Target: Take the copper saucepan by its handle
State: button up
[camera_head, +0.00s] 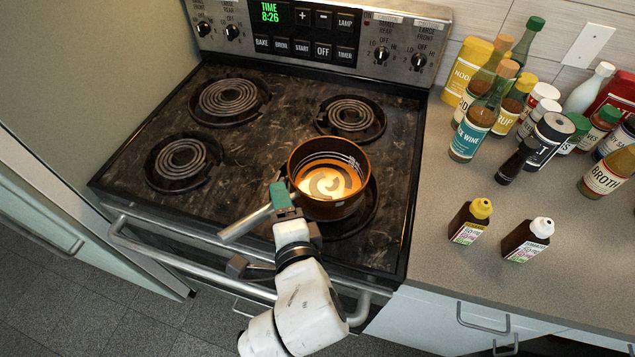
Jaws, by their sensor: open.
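The copper saucepan (348,193) sits upright on the front right burner of the stove. Its inside shows orange with a pale swirl. Its silver handle (243,222) points to the lower left, toward the stove's front edge. My gripper (283,203), with a green fingertip part, is open at the handle's inner stretch, close to the pan wall. It covers part of the handle from view. I cannot tell whether the jaws are around the handle or just above it, or whether they touch it.
The other burners, such as the front left one (183,162), are empty. The oven door bar (170,258) runs along the stove's front, near my arm. Two small dark bottles (469,221) (527,240) stand on the right counter, with several bottles and jars behind them.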

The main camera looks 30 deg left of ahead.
jog(key=shift+w+a+f, duration=0.2)
jog(key=shift+w+a, duration=0.25)
jog(key=shift+w, duration=0.05)
grip_shut()
dwell(1.1)
jog(key=shift+r, duration=0.2)
